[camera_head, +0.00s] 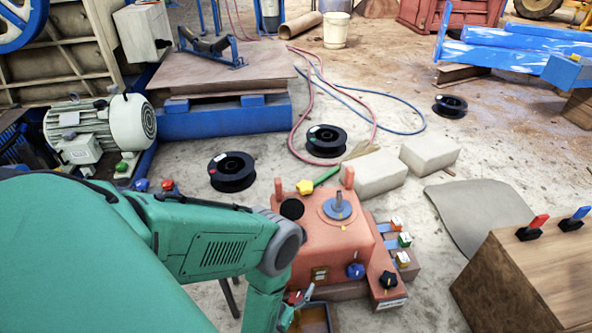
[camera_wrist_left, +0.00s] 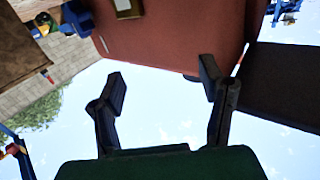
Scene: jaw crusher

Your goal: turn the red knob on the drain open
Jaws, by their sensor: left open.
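The orange-red machine box (camera_head: 325,235) stands in the middle of the head view. A small red piece (camera_head: 293,297), which may be the drain's red knob, shows at its lower left, close beside my left arm. It is too small to tell its exact shape or angle. My left arm comes in from the left and bends down there; its gripper is largely hidden in the head view. In the left wrist view my left gripper (camera_wrist_left: 163,88) is open, with nothing between its fingers. The box (camera_wrist_left: 180,40) is just beyond the fingertips. I cannot make out the knob there.
A tray (camera_head: 329,318) is below the box's front. Blue (camera_head: 355,271) and black (camera_head: 388,280) knobs sit on the box's right front. A wooden box (camera_head: 530,270) with red and blue levers stands at right. Black spools, pale blocks and hoses lie behind.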

